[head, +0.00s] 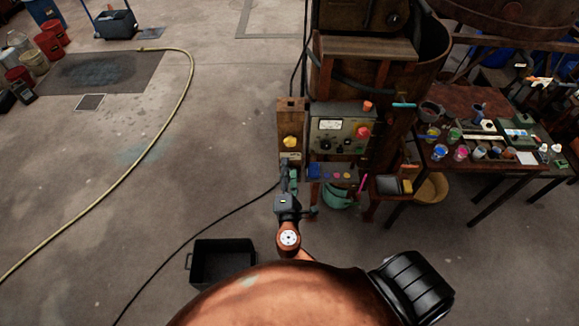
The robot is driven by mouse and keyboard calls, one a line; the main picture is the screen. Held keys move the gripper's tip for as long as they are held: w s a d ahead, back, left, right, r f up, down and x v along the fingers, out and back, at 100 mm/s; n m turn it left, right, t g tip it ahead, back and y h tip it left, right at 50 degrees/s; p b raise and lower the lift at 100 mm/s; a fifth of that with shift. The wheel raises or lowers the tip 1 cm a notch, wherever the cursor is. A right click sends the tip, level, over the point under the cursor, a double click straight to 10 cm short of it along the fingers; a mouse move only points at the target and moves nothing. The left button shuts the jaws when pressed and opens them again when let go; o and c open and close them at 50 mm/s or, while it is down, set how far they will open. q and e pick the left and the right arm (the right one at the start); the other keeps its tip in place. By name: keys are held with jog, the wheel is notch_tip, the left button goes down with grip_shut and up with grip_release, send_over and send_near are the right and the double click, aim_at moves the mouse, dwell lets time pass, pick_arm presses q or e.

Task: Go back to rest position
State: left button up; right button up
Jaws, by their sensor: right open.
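My right gripper (288,174) reaches forward at the middle of the head view, seen from above and behind. It is open, and I see nothing held in it. Its fingertips are small and dark here, just below a box with a yellow knob (290,142) on a wooden post. I cannot tell whether they touch the post. My left gripper is not in view.
A control panel (340,130) with a gauge and red knob stands right of the post, before a large vat. A small shelf (340,172) sits below it. A cluttered table (500,165) is at right. A black crate (222,262) and yellow hose (150,150) lie on the floor.

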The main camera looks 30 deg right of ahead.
dwell(0.4)
